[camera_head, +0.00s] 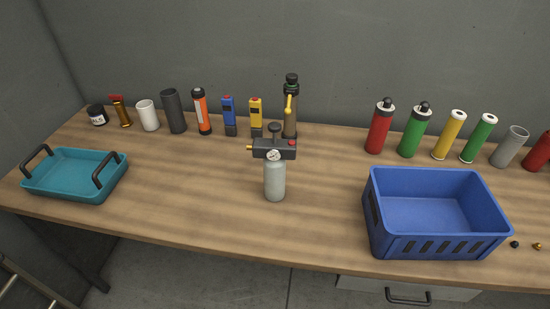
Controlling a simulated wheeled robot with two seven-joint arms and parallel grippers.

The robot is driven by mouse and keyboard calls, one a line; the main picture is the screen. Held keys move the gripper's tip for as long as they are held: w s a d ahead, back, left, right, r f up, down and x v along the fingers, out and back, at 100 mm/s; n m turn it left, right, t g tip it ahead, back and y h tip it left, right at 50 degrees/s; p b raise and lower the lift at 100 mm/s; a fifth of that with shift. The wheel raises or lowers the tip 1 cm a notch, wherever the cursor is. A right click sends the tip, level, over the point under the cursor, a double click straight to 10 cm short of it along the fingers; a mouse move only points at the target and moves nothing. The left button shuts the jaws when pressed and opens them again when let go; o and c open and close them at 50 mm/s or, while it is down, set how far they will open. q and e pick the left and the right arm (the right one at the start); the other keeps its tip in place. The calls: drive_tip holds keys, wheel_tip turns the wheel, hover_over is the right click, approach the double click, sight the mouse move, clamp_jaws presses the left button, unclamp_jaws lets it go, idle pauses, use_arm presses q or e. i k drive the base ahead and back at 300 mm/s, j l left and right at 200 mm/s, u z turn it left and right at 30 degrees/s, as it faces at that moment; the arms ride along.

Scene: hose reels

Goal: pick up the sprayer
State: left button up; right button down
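A sprayer-like bottle (275,180) stands upright near the middle of the wooden table. It has a pale grey body, a dark head with a round white gauge, a brass nozzle pointing left, a red button on the right and a dark knob on top. Behind it and slightly right stands a taller brownish cylinder (290,119) with a black top and a yellow lever. It could also be a sprayer; I cannot tell for sure. The front bottle's head covers part of its base. Neither of my grippers is in view.
A teal tray (74,198) with black handles is at the left, and a blue crate (384,247) is at the right front. Several bottles and cylinders line the back, including a red one (380,130). The table is clear on both sides of the middle bottle.

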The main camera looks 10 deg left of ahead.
sight(274, 156)
drive_tip(key=j, duration=0.65)
drive_tip(key=i+j, duration=0.15)
drive_tip(key=j, duration=0.45)
drive_tip(key=z, duration=0.05)
